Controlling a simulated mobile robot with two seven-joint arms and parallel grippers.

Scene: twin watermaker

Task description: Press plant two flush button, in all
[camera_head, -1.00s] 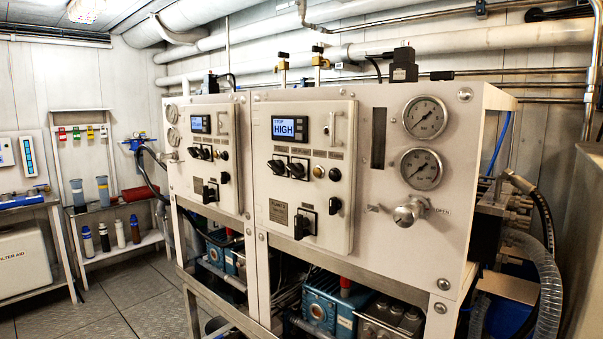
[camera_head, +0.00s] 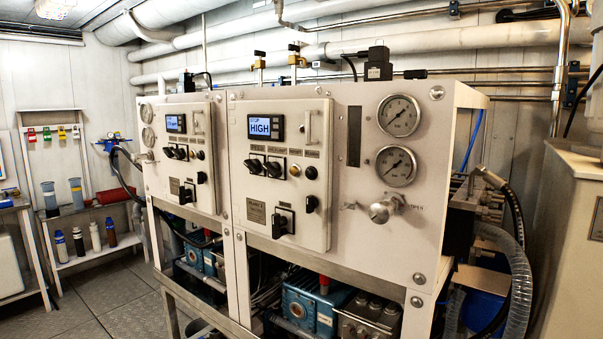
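Two white control panels stand side by side on the watermaker frame. The nearer panel (camera_head: 262,185) has a lit display (camera_head: 264,127) reading "HIGH" and a small plate (camera_head: 256,212) that seems to read "PLANT 2". Below the display are two black rotary switches (camera_head: 265,167), a pale yellowish round button (camera_head: 294,170) and a black round button (camera_head: 311,173). Their labels are too small to read, so I cannot tell which is flush. A larger black switch (camera_head: 282,221) sits lower. The farther panel (camera_head: 187,165) has a similar layout. Neither gripper is in view.
Two round gauges (camera_head: 398,115) and a metal valve handle (camera_head: 384,208) are right of the nearer panel. Hoses (camera_head: 515,270) and a beige cabinet (camera_head: 575,220) crowd the right side. Shelves with bottles (camera_head: 95,235) stand at left. Open floor (camera_head: 115,305) shows at lower left.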

